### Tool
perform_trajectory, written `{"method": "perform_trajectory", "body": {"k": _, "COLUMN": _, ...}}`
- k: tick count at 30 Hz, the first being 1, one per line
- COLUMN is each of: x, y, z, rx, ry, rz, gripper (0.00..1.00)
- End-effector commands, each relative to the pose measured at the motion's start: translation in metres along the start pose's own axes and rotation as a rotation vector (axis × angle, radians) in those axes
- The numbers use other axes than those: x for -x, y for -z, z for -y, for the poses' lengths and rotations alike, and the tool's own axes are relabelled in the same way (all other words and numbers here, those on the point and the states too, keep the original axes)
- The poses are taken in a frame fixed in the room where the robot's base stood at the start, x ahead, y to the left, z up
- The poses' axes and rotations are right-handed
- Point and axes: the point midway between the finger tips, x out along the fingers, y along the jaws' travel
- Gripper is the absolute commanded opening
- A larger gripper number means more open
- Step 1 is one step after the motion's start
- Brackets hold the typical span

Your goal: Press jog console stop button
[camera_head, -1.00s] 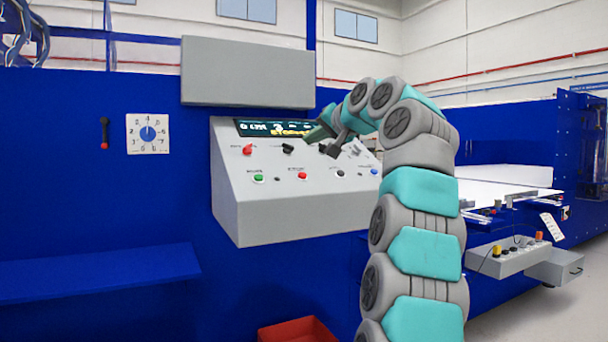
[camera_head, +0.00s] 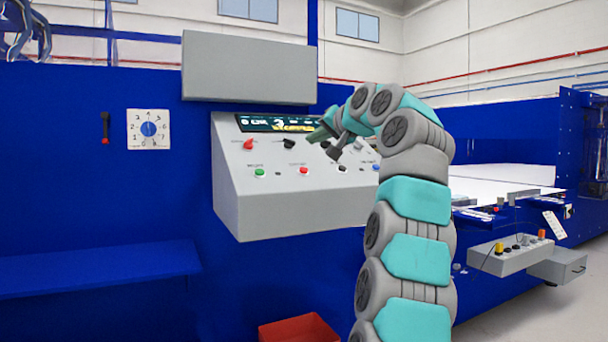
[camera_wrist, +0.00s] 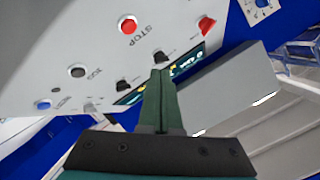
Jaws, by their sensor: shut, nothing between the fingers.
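The sloped grey console (camera_head: 285,205) stands in the middle of the head view. Its red button (camera_head: 303,171) is in the lower row, right of a green button (camera_head: 260,173). In the wrist view the red button (camera_wrist: 128,26) has the word STOP beside it. My gripper (camera_head: 314,136) is over the upper part of the console, above and slightly right of the red button in the picture. In the wrist view its dark green fingers (camera_wrist: 160,72) are shut and empty. Their tips appear close to a black knob (camera_wrist: 161,57); contact cannot be told. The red button is uncovered.
A red knob (camera_head: 249,145) and a lit display (camera_head: 275,124) are on the console. A grey box (camera_head: 249,68) overhangs it. A smaller grey control box (camera_head: 502,256) is at right. A red bin (camera_head: 300,331) and blue ledge (camera_head: 95,270) are below.

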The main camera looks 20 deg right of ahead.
Motion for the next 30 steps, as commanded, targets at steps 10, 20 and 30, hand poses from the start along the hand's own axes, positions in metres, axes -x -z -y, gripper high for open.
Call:
{"method": "perform_trajectory", "body": {"k": 10, "x": -0.034, "y": -0.027, "z": -0.026, "rx": -0.001, "ry": -0.001, "rz": 0.003, "gripper": 0.00}}
{"method": "perform_trajectory", "body": {"k": 20, "x": -0.043, "y": -0.032, "z": -0.032, "rx": 0.000, "ry": -0.001, "rz": 0.002, "gripper": 0.00}}
{"method": "perform_trajectory", "body": {"k": 30, "x": -0.043, "y": -0.031, "z": -0.031, "rx": 0.000, "ry": -0.001, "rz": 0.001, "gripper": 0.00}}
